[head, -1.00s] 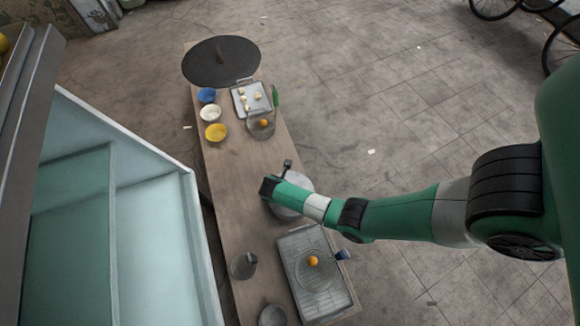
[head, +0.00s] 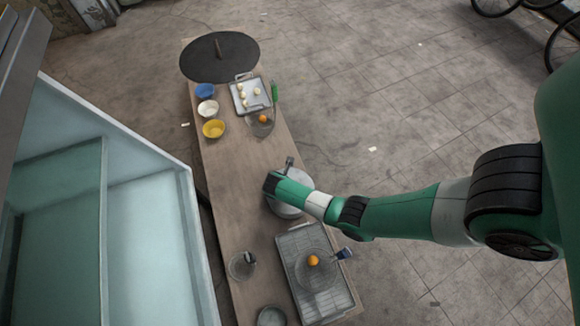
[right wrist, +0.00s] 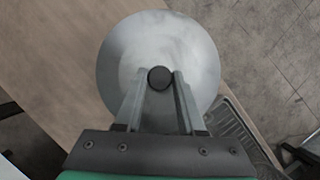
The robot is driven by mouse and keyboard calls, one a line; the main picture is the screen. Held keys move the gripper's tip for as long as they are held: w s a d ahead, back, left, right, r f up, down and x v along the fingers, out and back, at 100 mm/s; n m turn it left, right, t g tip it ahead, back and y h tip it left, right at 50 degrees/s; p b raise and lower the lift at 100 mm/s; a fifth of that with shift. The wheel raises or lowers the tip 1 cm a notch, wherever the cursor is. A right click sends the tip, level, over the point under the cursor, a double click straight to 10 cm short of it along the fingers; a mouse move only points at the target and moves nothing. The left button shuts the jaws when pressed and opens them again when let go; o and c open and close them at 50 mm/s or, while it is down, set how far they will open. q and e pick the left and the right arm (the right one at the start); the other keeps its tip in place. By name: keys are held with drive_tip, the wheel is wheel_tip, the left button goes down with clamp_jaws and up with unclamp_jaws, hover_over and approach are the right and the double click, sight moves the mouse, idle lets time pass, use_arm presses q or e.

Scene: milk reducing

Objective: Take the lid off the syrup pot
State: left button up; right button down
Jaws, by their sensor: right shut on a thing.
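The syrup pot (head: 287,210) stands on the wooden table, mostly hidden under my right arm's wrist in the head view. In the right wrist view its round, dull silver lid (right wrist: 160,40) fills the middle, with a small dark knob (right wrist: 159,77) at its centre. My right gripper (right wrist: 160,88) is shut on this knob, one finger on each side. The lid covers the pot body from above in that view, so I cannot tell whether it rests on the rim or is raised. My left gripper is not in view.
A tray with a rack (head: 344,300) holds a bowl with an orange ball near the pot. A clear cup (head: 242,266) stands left of it. Blue, white and yellow bowls (head: 213,129), a small tray (head: 237,99) and a large dark disc (head: 195,65) are farther back. Mid-table is clear.

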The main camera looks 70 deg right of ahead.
drive_tip(key=shift+r, duration=0.1)
drive_tip(key=shift+r+p, duration=0.3)
drive_tip(key=shift+p, duration=0.05)
wheel_tip(320, 180, up, 3)
drive_tip(key=shift+f+p, duration=0.15)
drive_tip(key=shift+p, duration=0.9)
drive_tip(key=s+a+r+p, duration=0.7)
drive_tip(key=s+r+p, duration=0.2)
drive_tip(key=s+p, duration=0.2)
drive_tip(key=shift+s+r, duration=0.25)
drive_tip(key=shift+s, duration=0.35)
